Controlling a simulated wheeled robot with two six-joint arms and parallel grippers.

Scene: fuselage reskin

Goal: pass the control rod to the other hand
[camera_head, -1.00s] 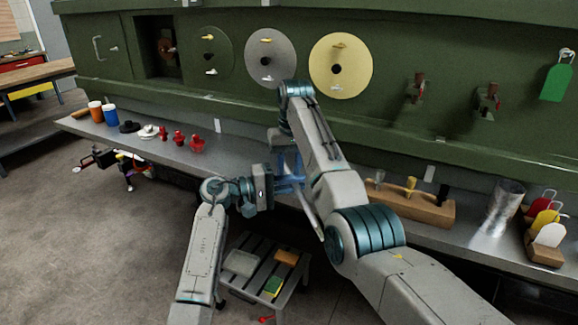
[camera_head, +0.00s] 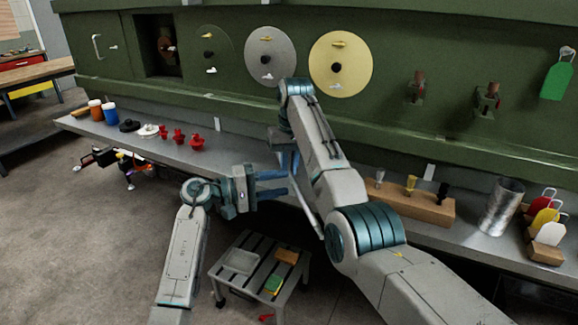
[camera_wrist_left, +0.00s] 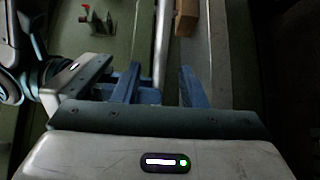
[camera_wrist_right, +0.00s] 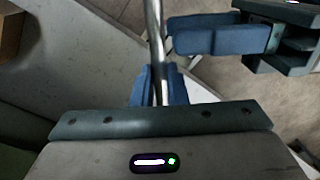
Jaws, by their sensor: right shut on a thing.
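The control rod is a thin pale metal bar, seen in the head view (camera_head: 307,214) below my right wrist. My right gripper (camera_head: 288,160) is shut on it; the right wrist view shows the rod (camera_wrist_right: 153,35) running up out of the closed blue fingers (camera_wrist_right: 158,85). My left gripper (camera_head: 286,184) is open, its fingers pointing right at the rod. In the left wrist view its blue fingers (camera_wrist_left: 158,88) are apart, and the rod (camera_wrist_left: 161,45) shows in line with the gap. Its fingertips look just short of the rod. My right arm hides part of it.
A grey bench (camera_head: 240,146) runs along the green fuselage wall (camera_head: 390,130). It carries red parts (camera_head: 180,136), a wooden block (camera_head: 425,207) with tools and a metal cylinder (camera_head: 502,205). A low slatted table (camera_head: 245,288) stands below my arms.

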